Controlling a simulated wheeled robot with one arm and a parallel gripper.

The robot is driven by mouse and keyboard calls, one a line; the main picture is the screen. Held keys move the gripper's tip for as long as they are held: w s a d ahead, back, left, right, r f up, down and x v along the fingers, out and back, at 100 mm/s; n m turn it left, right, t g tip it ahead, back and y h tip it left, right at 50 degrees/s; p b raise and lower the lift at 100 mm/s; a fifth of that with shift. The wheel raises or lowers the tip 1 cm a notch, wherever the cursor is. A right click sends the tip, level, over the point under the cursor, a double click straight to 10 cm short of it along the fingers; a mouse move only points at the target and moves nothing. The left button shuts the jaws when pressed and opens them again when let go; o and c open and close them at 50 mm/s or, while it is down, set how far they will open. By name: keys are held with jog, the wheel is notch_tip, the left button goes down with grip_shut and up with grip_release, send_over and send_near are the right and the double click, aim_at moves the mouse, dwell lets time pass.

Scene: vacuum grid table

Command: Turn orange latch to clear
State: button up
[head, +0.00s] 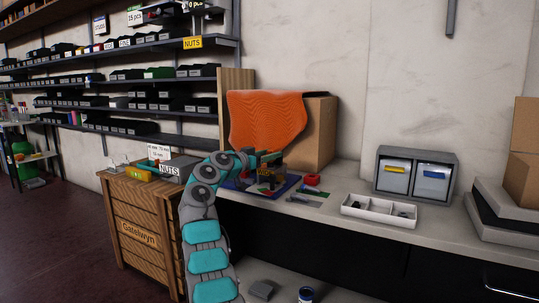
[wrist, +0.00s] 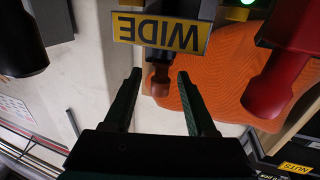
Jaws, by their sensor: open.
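My gripper (wrist: 159,76) is open, its two dark green fingers spread apart in the wrist view. A dark orange-brown handle (wrist: 160,82), which looks like the orange latch, shows between the fingertips, below a yellow WIDE label (wrist: 160,33). I cannot tell whether a finger touches it. A red handle (wrist: 280,85) is at the right and a black one (wrist: 22,45) at the left. In the head view my gripper (head: 268,160) reaches over the dark fixture (head: 270,178) on the bench; the arm and gripper partly hide it, and the latch is too small to make out.
An orange draped sheet (head: 265,118) and a cardboard box (head: 318,132) stand behind the fixture. A red ring (head: 313,179), a white divided tray (head: 378,212) and a grey drawer unit (head: 415,173) are to the right. A green light (wrist: 238,13) glows at the wrist view's top.

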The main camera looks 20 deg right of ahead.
jog(key=shift+c, duration=0.2)
grip_shut()
dwell(0.3)
